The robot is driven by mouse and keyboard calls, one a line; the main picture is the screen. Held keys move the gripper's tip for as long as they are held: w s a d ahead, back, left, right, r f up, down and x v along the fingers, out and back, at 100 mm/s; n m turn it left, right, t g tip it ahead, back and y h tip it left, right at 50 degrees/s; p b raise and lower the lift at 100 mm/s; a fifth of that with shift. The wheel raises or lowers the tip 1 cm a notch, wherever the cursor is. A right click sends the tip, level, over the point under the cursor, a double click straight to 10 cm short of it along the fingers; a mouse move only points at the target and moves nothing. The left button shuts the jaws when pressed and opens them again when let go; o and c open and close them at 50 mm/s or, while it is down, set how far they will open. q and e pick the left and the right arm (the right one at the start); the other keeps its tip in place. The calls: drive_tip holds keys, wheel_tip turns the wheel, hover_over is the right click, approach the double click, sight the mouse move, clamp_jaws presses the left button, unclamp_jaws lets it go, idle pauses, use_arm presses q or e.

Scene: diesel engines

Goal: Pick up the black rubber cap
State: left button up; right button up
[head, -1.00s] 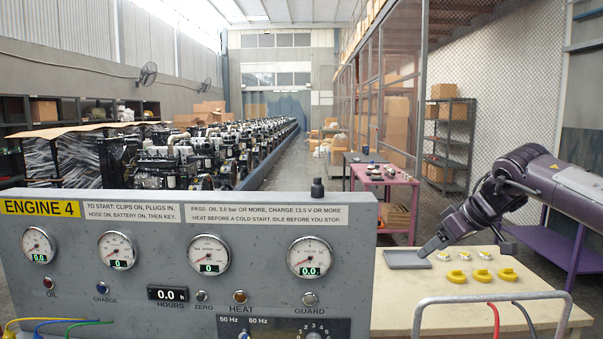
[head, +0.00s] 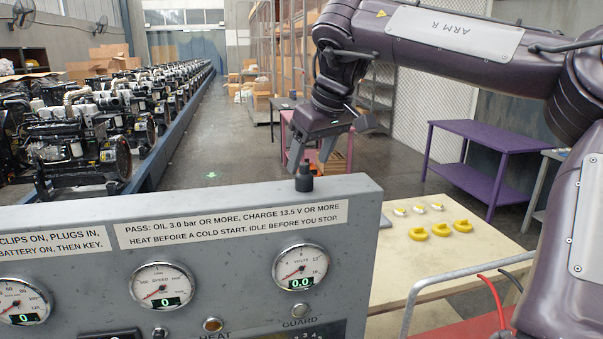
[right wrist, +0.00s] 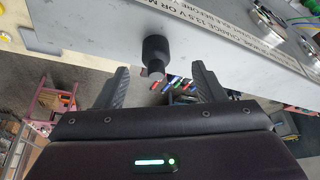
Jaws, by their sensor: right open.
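The black rubber cap (head: 304,178) stands upright on the top edge of the grey gauge panel (head: 206,198), near its right end. My right gripper (head: 311,160) is just above and behind the cap, fingers pointing down, open and empty. In the right wrist view the cap (right wrist: 154,52) lies ahead of the two spread fingers (right wrist: 158,86), roughly in line with the gap between them and apart from both. My left gripper is not in view.
A pale table (head: 455,252) right of the panel holds yellow parts (head: 441,229) and small white-and-yellow parts (head: 419,210). A bent metal rail (head: 440,280) rises beside the panel. A purple table (head: 480,150) stands behind.

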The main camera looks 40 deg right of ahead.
sight(307, 165)
drive_tip(key=x, duration=0.1)
drive_tip(key=p+x, duration=0.1)
drive_tip(key=x, duration=0.1)
drive_tip(key=p+x, duration=0.1)
drive_tip(key=x, duration=0.1)
drive_tip(key=shift+w+d+r, duration=0.15)
drive_tip(key=shift+w+d, duration=0.15)
drive_tip(key=shift+d, duration=0.05)
drive_tip(key=shift+s+a, duration=0.15)
drive_tip(key=c, duration=0.5)
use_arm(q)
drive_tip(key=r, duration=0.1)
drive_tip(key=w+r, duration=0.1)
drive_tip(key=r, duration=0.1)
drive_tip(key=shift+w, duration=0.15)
use_arm(e)
drive_tip(key=c, duration=0.5)
